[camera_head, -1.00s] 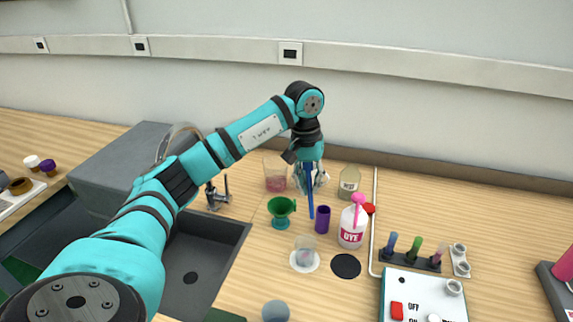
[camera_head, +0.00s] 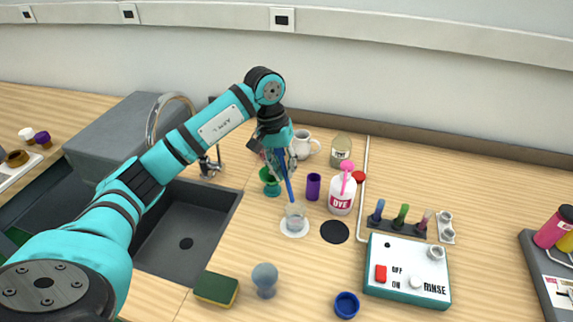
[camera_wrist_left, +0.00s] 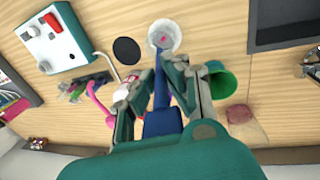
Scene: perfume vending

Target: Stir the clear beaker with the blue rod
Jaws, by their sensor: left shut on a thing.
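The clear beaker (camera_head: 294,219) stands upright on a white round pad, left of a black disc. In the left wrist view the beaker (camera_wrist_left: 163,36) shows a small pink spot inside. My left gripper (camera_head: 283,164) is shut on the blue rod (camera_head: 288,187), above and behind the beaker. The rod tilts slightly, and its lower end meets the beaker's rim in the head view. In the left wrist view the rod (camera_wrist_left: 160,88) points at the beaker's edge. I cannot tell whether its tip is inside. My right gripper is not in view.
A green cup (camera_head: 270,186) stands close left of the rod. A purple cylinder (camera_head: 313,187) and a white dye bottle (camera_head: 342,196) stand to the right. The sink (camera_head: 187,222) lies left. A sponge (camera_head: 216,289) and a grey goblet (camera_head: 265,279) are in front.

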